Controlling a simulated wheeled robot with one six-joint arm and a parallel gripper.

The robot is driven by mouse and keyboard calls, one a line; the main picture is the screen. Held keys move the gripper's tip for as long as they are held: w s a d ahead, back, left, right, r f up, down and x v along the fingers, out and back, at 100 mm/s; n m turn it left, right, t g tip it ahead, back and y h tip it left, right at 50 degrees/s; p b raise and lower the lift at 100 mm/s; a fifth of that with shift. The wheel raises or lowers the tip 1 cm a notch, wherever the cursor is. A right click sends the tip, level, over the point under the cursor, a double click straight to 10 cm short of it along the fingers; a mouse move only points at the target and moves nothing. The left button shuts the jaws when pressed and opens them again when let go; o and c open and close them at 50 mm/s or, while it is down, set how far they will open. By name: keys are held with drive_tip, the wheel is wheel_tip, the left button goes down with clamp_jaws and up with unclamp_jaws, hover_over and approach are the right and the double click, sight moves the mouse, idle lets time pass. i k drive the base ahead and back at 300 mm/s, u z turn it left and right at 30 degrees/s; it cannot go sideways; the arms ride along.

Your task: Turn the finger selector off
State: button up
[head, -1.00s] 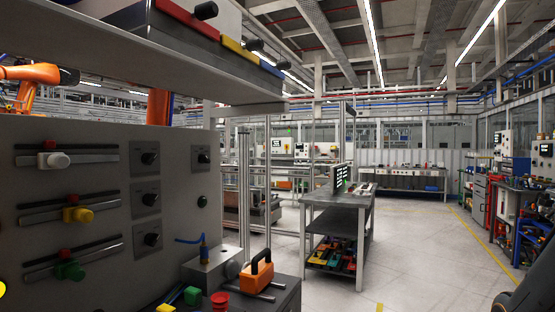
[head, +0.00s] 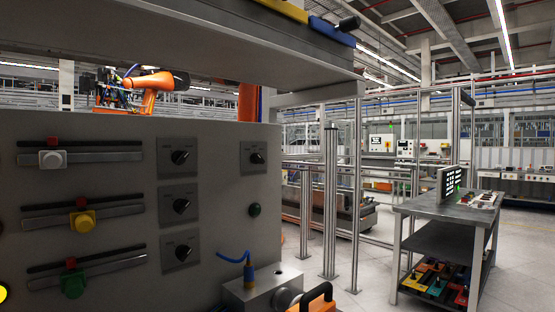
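The grey control panel (head: 140,135) fills the left and middle of the head view. It carries black rotary selectors on square plates. Three stand in a column: a top one (head: 180,157), a middle one (head: 181,206) and a bottom one (head: 183,253). Another selector (head: 257,158) sits alone to their right, above a dark green round button (head: 255,210). The plate labels are too small to read, so I cannot tell which is the finger selector or how it is set.
White (head: 52,159), yellow (head: 82,222) and green (head: 73,285) slider knobs sit left of the selectors. A shelf (head: 200,60) overhangs the panel. A workbench (head: 440,215) stands right.

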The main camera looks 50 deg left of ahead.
sight(256, 158)
drive_tip(key=u, duration=0.45)
drive_tip(key=i, duration=0.8)
drive_tip(key=u, duration=0.7)
